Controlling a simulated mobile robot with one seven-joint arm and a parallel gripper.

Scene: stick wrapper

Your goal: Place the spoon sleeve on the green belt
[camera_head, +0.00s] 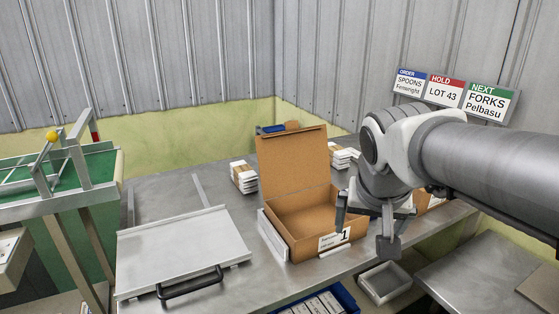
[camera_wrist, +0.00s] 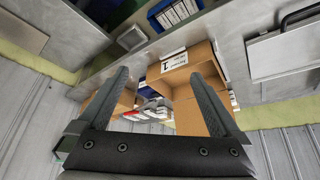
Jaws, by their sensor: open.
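The green belt (camera_head: 70,178) is on a metal-framed conveyor at the far left in the head view. White bundles with brown bands stand on the metal table: one stack (camera_head: 243,178) left of the open carton, another stack (camera_head: 341,157) behind it. I cannot tell which is the spoon sleeve. My gripper (camera_head: 365,228) is open and empty, above the table at the carton's right side, far from the belt. In the wrist view my gripper (camera_wrist: 158,75) has its fingers apart, and small white packs (camera_wrist: 156,112) show between them, beyond the fingers.
An open carton (camera_head: 305,215) labelled 1 stands with its lid up. A flat metal plate (camera_head: 180,245) with a black handle lies left of it. A blue bin (camera_head: 345,296) with white packs and a grey tray (camera_head: 385,283) sit lower in front. Order signs (camera_head: 443,91) hang behind.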

